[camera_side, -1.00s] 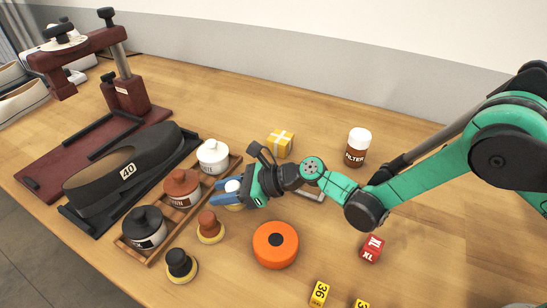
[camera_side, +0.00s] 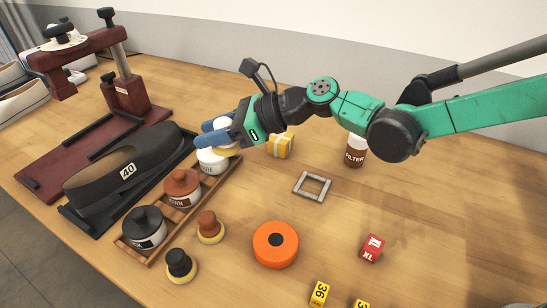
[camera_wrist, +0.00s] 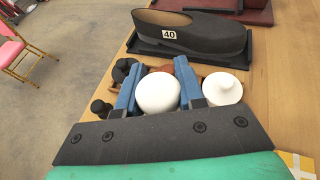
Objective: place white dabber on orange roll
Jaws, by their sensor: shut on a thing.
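My gripper (camera_side: 214,136) is raised, its blue fingers shut on the white dabber (camera_side: 222,123). In the wrist view the dabber's round white top (camera_wrist: 158,93) shows between the fingers (camera_wrist: 154,88). In the side view the dabber is partly hidden by the fingers, with its pale yellowish base just showing below, in front of the white lidded jar. The orange roll (camera_side: 275,245) lies flat on the table, lower right of my gripper, with a dark round centre and nothing on top of it.
A wooden tray (camera_side: 150,250) holds white (camera_side: 212,163), brown (camera_side: 182,188) and black (camera_side: 143,228) jars. Brown (camera_side: 210,228) and black (camera_side: 181,266) dabbers stand beside it. A grey square frame (camera_side: 312,187), yellow box (camera_side: 281,147), filter jar (camera_side: 355,152) and red cube (camera_side: 371,248) lie around.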

